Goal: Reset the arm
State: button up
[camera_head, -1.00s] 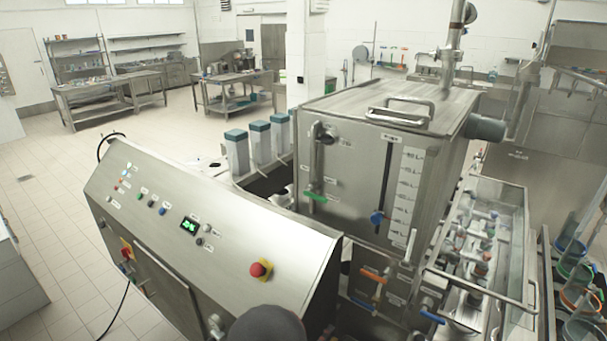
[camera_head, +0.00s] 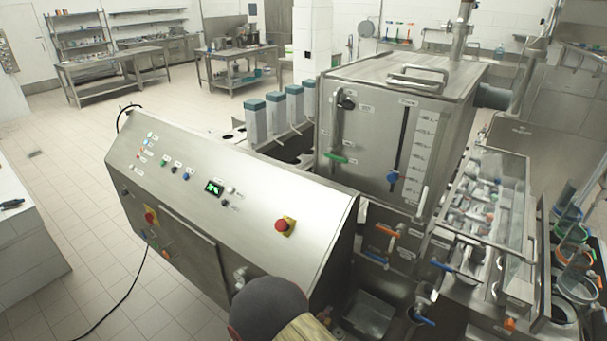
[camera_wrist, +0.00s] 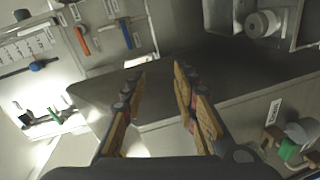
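My gripper (camera_wrist: 158,88) is open in the wrist view, with its two tan-padded fingers apart and nothing between them. Bare grey metal of the machine shows behind the fingers. In the head view my arm (camera_head: 268,308) shows at the bottom edge as a dark rounded part with a tan part, in front of the cup filler's sloped control panel (camera_head: 235,180). My gripper's fingers are not visible in that view.
The steel tank (camera_head: 370,135) has a green handle (camera_head: 337,158) and a blue handle (camera_head: 392,178). An orange handle (camera_head: 387,230) is below it. A clear-covered box (camera_head: 480,200) and coloured rings (camera_head: 573,233) are at right. Open tiled floor (camera_head: 80,180) lies at left.

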jog(key=s+a+f+m+g+y, duration=0.2)
jog(key=s+a+f+g+y, duration=0.25)
jog(key=a+f+y, duration=0.55)
jog(key=s+a+r+m+g+y+b, duration=0.1)
jog(key=s+a+r+m+g+b, duration=0.1)
jog(key=s+a+r+g, duration=0.35)
jog(key=s+d+r+m+b, duration=0.1)
jog(key=s+d+r, duration=0.3)
jog(key=d+r, duration=0.5)
jog(key=s+d+r+m+t+h+b, duration=0.1)
jog(key=s+d+r+b, duration=0.3)
jog(key=d+r, duration=0.5)
jog(key=s+d+r+m+t+h+b, duration=0.1)
jog(key=s+d+r+m+b, duration=0.2)
jog(key=s+d+r, duration=0.3)
jog(key=d+r, duration=0.3)
jog(key=d, duration=0.1)
jog(key=shift+s+d+r, duration=0.25)
jog(key=shift+d, duration=0.1)
